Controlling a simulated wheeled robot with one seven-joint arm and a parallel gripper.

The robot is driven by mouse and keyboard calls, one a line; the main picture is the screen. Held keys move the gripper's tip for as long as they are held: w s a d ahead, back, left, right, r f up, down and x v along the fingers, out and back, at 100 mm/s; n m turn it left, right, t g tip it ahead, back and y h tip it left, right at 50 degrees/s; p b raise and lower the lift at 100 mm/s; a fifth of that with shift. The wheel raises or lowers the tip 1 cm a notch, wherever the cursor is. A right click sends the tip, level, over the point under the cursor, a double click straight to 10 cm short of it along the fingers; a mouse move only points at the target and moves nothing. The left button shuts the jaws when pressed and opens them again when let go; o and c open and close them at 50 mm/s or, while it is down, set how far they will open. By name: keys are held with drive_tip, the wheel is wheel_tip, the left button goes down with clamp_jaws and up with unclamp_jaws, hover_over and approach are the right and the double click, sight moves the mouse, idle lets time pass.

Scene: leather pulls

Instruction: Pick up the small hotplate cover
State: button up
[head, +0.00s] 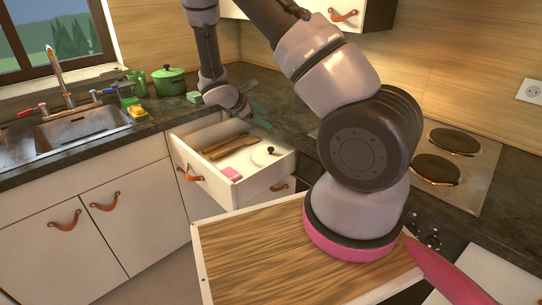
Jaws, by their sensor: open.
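A round white disc with a small dark knob (262,157) lies in the open drawer, at its right side. It looks like the small hotplate cover, though it is too small to be certain. My gripper (261,114) has teal fingers and hangs over the rear of the drawer, near the worktop edge, behind the disc in the picture. It is open and appears empty, apart from the disc. The exact height of the fingers above the worktop is hard to tell.
The drawer (205,185) also holds wooden utensils (230,147) and a pink block (231,173). A hob with two dark hotplates (437,169) is at right. A sink (85,127) and green pot (168,80) are at left. A wall bounds the worktop behind.

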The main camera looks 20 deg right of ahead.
sight(270, 148)
drive_tip(key=w+f+n+t, duration=0.1)
drive_tip(key=f+n, duration=0.2)
drive_tip(key=f, duration=0.2)
drive_tip(key=w+a+f+n+t, duration=0.1)
drive_tip(key=f+n, duration=0.2)
drive_tip(key=f, duration=0.2)
drive_tip(key=w+f+n+t, duration=0.1)
drive_tip(key=f+n+t, duration=0.1)
drive_tip(key=f, duration=0.3)
drive_tip(key=shift+w+a+f+n+h, duration=0.15)
drive_tip(key=shift+w+a+n+h, duration=0.2)
drive_tip(key=shift+n, duration=0.55)
drive_tip(key=x, duration=0.5)
drive_tip(key=shift+d+f, duration=0.1)
drive_tip(key=shift+d, duration=0.05)
drive_tip(key=x, duration=0.4)
drive_tip(key=shift+s+d+f, duration=0.15)
drive_tip(key=shift+s+d, duration=0.05)
drive_tip(key=shift+s, duration=0.15)
drive_tip(key=shift+w+d+f, duration=0.15)
drive_tip(key=shift+w+d, duration=0.1)
clamp_jaws()
